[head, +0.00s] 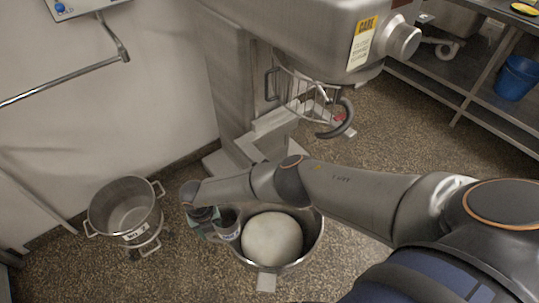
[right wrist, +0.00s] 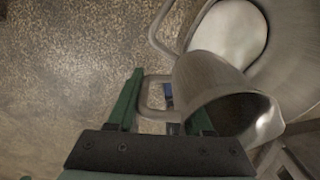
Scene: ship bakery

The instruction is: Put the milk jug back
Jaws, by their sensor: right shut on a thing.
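The milk jug (head: 229,224) is a small grey metal jug, seen at the left rim of a large bowl of dough in the head view. My right gripper (head: 204,222) reaches down over it and is largely hidden by its own wrist. In the right wrist view the jug (right wrist: 214,72) lies just past the green fingers of my right gripper (right wrist: 160,100), which are shut on its looped handle (right wrist: 146,97). The jug's dark open mouth faces the lower right. I cannot tell what it holds. My left gripper is not in view.
The metal bowl (head: 318,238) with pale dough (head: 272,237) stands beside the jug. An empty two-handled pot (head: 125,207) stands to the left. The mixer (head: 300,35) with its hook (head: 340,122) rises behind. A shelf rack (head: 460,95) with a blue bucket (head: 516,77) is at right.

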